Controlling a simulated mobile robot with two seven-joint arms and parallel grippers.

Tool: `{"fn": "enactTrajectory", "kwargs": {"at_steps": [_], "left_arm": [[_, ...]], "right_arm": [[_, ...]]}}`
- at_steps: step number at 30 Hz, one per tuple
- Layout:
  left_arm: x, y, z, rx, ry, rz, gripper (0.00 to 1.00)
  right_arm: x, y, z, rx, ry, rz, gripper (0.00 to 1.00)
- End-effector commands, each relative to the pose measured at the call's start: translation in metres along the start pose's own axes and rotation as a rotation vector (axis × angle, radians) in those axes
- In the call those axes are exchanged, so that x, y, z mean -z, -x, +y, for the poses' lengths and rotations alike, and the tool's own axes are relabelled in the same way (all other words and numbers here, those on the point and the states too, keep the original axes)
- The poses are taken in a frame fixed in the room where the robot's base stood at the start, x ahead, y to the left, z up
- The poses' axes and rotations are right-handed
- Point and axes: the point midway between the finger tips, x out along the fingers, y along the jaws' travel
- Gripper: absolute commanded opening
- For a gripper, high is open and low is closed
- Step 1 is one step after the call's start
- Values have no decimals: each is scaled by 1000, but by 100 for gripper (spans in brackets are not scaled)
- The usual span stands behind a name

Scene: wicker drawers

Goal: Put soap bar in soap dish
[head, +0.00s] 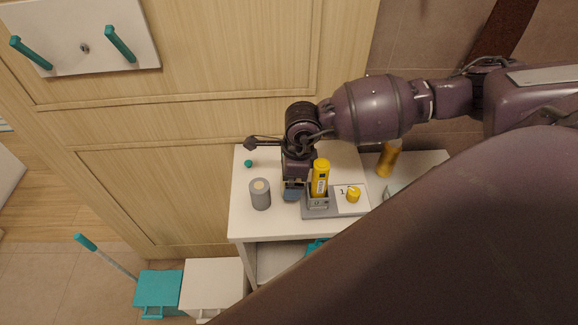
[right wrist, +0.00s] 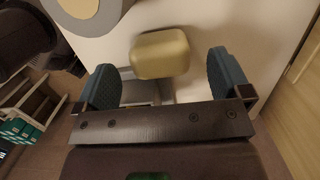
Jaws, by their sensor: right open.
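The soap bar looks like a yellow rounded block (right wrist: 160,53) in the right wrist view, on or just above the white top. My right gripper (right wrist: 162,68) is open, with one blue-grey finger on each side of the block; contact is not clear. In the head view my right gripper (head: 294,189) points down over the white top and hides the block. My left gripper is not in view.
A small teal ball (head: 248,163) and a golden bottle (head: 387,160) are also there. A wooden front (head: 180,190) borders the left.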

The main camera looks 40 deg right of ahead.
Motion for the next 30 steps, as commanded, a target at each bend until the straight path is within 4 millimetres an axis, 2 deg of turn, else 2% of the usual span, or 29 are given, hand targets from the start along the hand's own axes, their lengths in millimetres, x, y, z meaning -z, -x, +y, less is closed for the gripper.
{"fn": "enactTrajectory", "kwargs": {"at_steps": [7, 18, 20, 26, 30], "left_arm": [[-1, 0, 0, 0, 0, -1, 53], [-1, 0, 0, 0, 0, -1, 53], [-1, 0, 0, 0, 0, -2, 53], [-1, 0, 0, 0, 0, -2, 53], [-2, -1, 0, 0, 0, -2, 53]], "right_arm": [[0, -2, 0, 0, 1, 0, 96], [0, -2, 0, 0, 0, 0, 41], [0, -2, 0, 0, 0, -1, 37], [0, 0, 0, 0, 0, -1, 36], [-2, 10, 0, 1, 0, -2, 36]]}}
